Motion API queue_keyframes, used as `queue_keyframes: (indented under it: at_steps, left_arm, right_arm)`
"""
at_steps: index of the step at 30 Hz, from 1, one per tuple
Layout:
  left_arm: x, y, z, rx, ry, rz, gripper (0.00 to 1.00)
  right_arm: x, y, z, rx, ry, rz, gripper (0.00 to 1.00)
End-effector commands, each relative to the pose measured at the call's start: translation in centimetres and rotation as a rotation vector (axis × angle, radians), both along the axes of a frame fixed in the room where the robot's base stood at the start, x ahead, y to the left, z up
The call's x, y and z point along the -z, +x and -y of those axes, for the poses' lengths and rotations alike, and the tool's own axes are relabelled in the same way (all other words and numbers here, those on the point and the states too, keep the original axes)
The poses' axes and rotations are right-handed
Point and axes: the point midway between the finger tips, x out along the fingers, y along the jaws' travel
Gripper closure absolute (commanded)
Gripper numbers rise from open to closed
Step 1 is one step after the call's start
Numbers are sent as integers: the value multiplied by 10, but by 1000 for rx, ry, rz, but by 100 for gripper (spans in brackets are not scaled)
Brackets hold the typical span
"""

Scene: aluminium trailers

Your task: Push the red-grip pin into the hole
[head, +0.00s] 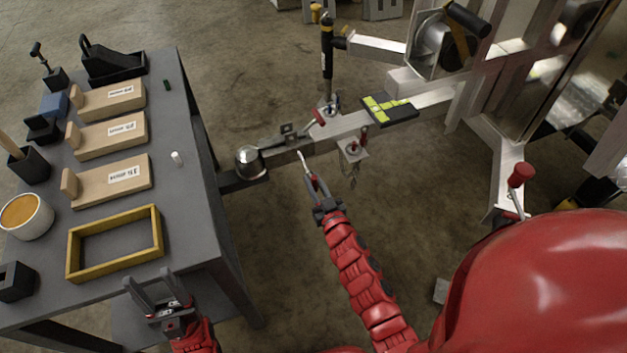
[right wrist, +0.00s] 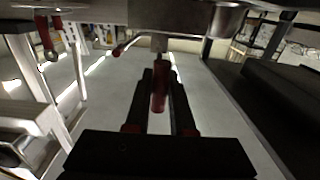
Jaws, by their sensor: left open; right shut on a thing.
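The red-grip pin (right wrist: 158,90) stands between the fingers of my right gripper (right wrist: 160,95), grip downward. Its metal end points up to the underside of the coupler metalwork (right wrist: 160,42); I cannot tell whether it touches or enters anything. In the head view my right gripper (head: 312,182) is beside the trailer tongue (head: 310,150), near the ball-like coupler end (head: 250,161), with a thin pale tip showing ahead of it. The hole itself is not clearly visible. My left gripper (head: 157,293) is open and empty near the table's front right corner.
The grey table (head: 200,225) at left holds several wooden blocks (head: 110,183), a yellow frame (head: 75,255) and a cup (head: 27,217). A red-tipped lever (head: 317,116) and a red-topped part with a chain (head: 354,147) are on the tongue. A black-yellow mat (head: 388,107) lies farther along.

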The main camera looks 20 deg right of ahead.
Motion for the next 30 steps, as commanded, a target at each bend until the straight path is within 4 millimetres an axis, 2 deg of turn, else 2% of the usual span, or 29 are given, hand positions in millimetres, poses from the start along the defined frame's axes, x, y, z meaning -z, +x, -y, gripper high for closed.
queue_keyframes:
  at_steps: [16,30]
  left_arm:
    - [2,0,0,0,0,0,45]
    - [2,0,0,0,0,0,45]
  right_arm:
    - [0,51,-2,1,-1,0,100]
    - [0,57,-2,1,0,0,100]
